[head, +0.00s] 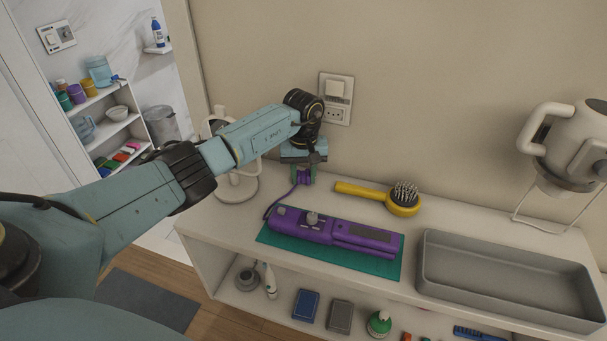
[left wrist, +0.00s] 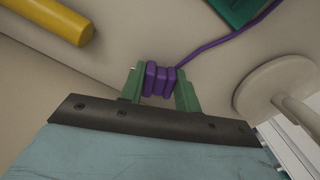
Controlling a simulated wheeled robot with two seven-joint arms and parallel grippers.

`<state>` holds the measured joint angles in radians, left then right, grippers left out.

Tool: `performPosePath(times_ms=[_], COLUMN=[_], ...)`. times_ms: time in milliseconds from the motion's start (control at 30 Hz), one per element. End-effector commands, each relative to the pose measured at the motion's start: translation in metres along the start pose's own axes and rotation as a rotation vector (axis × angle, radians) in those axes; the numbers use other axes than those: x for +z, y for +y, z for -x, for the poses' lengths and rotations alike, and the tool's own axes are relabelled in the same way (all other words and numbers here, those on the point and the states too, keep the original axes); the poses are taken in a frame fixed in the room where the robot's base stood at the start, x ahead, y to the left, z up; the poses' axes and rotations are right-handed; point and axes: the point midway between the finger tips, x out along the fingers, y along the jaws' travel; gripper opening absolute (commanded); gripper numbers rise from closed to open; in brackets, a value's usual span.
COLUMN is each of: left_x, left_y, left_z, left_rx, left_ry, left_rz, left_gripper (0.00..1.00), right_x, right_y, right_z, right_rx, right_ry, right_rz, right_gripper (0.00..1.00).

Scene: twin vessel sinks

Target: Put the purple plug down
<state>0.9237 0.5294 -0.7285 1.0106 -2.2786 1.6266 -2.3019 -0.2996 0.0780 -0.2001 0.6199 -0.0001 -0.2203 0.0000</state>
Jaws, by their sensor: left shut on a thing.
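My left gripper (head: 304,177) is shut on the purple plug (left wrist: 159,80). In the left wrist view the plug sits between the two green fingers (left wrist: 160,90), and a purple cord runs from it to the upper right. In the head view the plug is low over the back of the counter, near the wall; I cannot tell whether it touches the surface. The purple hair straightener (head: 370,237) lies on a teal mat (head: 280,243) in front of the gripper. My right gripper is in neither view.
A yellow hairbrush (head: 362,192) lies right of the gripper. A grey tray (head: 500,288) stands at the right, below a white hair dryer (head: 570,140) in a holder. A white stand (head: 238,189) is at the left. A wall socket (head: 336,115) is behind. Bare counter shows around the mat.

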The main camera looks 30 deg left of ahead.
Motion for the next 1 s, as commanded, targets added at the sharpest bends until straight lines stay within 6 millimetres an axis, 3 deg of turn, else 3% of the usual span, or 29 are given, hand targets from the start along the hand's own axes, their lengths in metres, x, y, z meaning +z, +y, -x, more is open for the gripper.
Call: performPosePath(times_ms=[100,133,300,567,767,1000], left_x=[0.000,0.000,0.000,0.000,0.000,-0.002], left_y=[0.000,0.000,0.000,0.000,0.001,0.000], left_z=[-0.003,-0.002,-0.002,-0.001,0.010,0.060], left_rx=[0.000,0.000,0.000,0.000,0.001,0.001], left_ry=[0.000,0.000,0.000,0.000,0.000,0.007], left_rz=[0.000,0.000,0.000,0.000,0.000,-0.001], left_gripper=[0.10,0.35,0.54,0.54,0.54,0.54], right_x=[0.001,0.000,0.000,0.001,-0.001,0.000], right_y=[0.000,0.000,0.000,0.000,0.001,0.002], right_z=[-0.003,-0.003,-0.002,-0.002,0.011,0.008], right_rx=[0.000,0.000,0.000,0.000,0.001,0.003], right_ry=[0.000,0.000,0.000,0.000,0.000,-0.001], right_rz=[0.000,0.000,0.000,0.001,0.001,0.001], right_gripper=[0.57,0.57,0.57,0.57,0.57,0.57])
